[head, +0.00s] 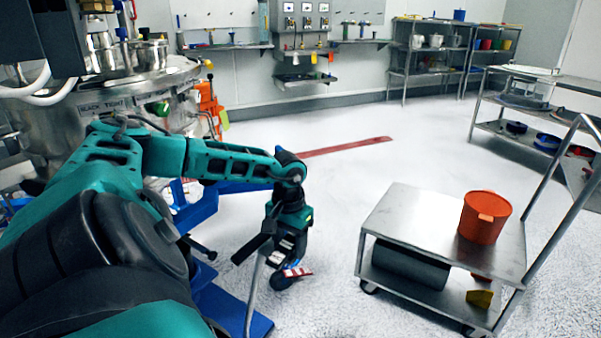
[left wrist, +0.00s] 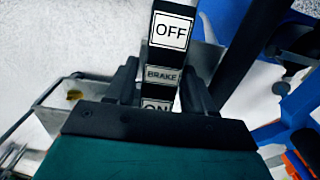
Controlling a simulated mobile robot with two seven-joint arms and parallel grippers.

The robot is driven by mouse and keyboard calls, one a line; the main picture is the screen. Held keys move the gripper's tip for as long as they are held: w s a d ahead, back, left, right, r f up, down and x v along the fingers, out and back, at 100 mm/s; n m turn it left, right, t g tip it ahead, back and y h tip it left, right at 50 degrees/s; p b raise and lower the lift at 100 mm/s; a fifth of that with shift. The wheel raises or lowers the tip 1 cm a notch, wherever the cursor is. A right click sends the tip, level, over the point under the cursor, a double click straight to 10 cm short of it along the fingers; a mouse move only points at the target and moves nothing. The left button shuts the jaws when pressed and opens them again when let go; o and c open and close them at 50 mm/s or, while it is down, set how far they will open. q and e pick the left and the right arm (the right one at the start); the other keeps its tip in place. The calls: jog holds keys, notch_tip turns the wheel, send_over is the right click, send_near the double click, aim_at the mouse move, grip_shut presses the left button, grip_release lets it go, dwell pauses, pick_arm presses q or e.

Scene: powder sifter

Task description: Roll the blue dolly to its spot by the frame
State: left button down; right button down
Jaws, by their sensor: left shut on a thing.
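The blue dolly (head: 235,312) shows in part at the lower middle of the head view, partly hidden behind my left arm. Blue parts of it also show at the right of the left wrist view (left wrist: 300,108). My left gripper (head: 287,262) hangs beside the dolly's right side, pointing down. In the left wrist view the gripper (left wrist: 160,85) is shut on a dark brake lever (left wrist: 178,52) with white OFF, BRAKE and ON labels. I cannot tell which setting the lever is in. My right gripper is not in view. The dolly's spot cannot be made out clearly.
A steel cart (head: 400,215) with an orange bucket (head: 484,220) stands at the right. A large steel vessel (head: 105,110) stands at the left. A red floor strip (head: 345,147) lies behind my gripper. Open white floor (head: 330,185) lies between the dolly and cart.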

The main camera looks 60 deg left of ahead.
pick_arm(q)
jog(key=s+a, duration=0.4)
jog(key=a, duration=0.5)
jog(key=shift+a+b, duration=0.4)
jog(key=shift+b, duration=0.05)
jog(key=shift+c, duration=1.6)
grip_release()
notch_tip(320, 180, up, 12)
